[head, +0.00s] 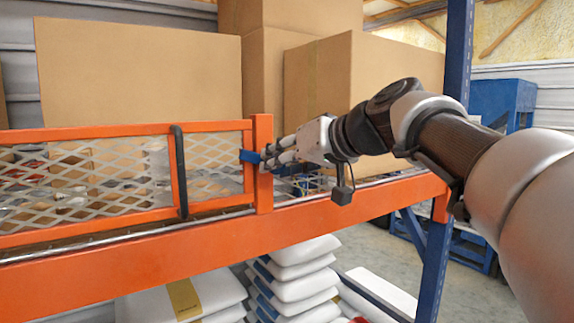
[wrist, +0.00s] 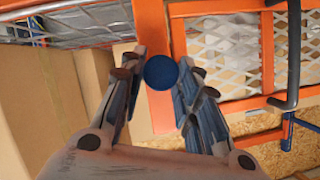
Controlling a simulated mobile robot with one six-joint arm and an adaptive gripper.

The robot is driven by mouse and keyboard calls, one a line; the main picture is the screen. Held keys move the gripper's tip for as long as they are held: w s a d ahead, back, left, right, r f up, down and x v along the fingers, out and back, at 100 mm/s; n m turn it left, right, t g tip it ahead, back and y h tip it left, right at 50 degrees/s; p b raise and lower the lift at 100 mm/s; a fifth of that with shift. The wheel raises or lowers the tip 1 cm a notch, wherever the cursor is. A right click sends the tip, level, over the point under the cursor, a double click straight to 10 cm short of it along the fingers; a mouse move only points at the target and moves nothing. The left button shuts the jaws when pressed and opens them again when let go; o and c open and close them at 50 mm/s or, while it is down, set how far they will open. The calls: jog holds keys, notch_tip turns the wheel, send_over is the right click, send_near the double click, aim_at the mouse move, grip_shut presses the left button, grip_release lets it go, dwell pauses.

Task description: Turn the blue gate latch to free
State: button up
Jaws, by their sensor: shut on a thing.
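The blue gate latch (head: 249,156) sits on the orange post (head: 263,185) at the right end of the gate. In the head view it reaches left from the post over the gate's edge, roughly level. In the wrist view its round blue face (wrist: 161,72) lies between my fingers, in front of the post. My gripper (head: 269,157) comes from the right and is shut on the latch. The gate (head: 80,135) is an orange frame with metal mesh and stands closed against the post. The fingers partly hide the latch in the head view.
A black handle (head: 180,170) stands upright on the gate. Large cardboard boxes (head: 140,80) stand behind it. An orange beam (head: 150,257) runs below, with stacked white sacks (head: 297,270) under it. A blue rack upright (head: 458,50) rises at the right, behind my arm.

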jog(key=shift+w+d+f+m+y+b, duration=0.15)
jog(key=shift+m+y+b, duration=0.75)
jog(key=shift+m, duration=0.85)
jog(key=shift+s+f+m+y+b, duration=0.1)
jog(key=shift+m+y+b, duration=0.85)
jog(key=shift+m, duration=0.85)
jog(key=shift+w+d+f+m+y+b, duration=0.15)
jog(key=shift+m+y+b, duration=0.75)
jog(key=shift+m, duration=0.85)
jog(key=o, duration=1.1)
jog(key=shift+c, duration=0.2)
jog(key=v, duration=1.2)
